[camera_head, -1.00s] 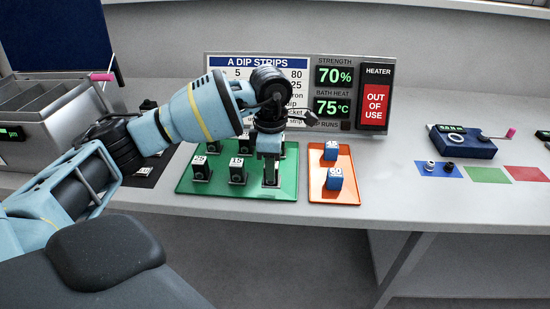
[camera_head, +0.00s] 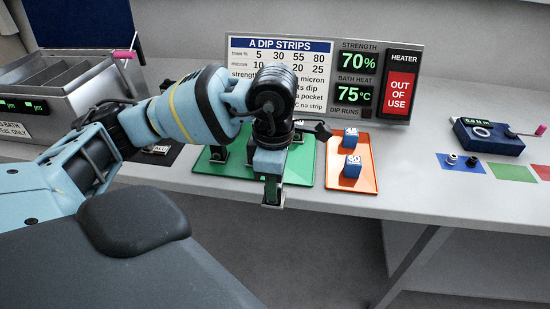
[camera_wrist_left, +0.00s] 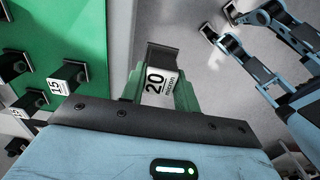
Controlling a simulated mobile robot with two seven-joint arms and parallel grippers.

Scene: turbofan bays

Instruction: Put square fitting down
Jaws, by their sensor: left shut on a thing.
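My left gripper (camera_head: 272,192) is shut on a square fitting with a white label reading 20 micron (camera_wrist_left: 160,82) and a dark square end. In the head view it hangs just in front of the green tray (camera_head: 302,170), by the bench's front edge. The left wrist view shows the fitting between the green fingers, clear of the tray (camera_wrist_left: 85,25). Other dark fittings with white labels, one reading 15 (camera_wrist_left: 66,77), stand on the tray. My right gripper (camera_wrist_left: 220,22) shows in the left wrist view with its fingertips apart and nothing between them.
An orange tray (camera_head: 361,180) right of the green one holds two blue blocks, the nearer labelled 60 (camera_head: 351,168). A sign panel (camera_head: 325,75) stands behind. A metal bath (camera_head: 65,95) is at left. A blue device (camera_head: 488,137) and coloured mats (camera_head: 512,172) are at right.

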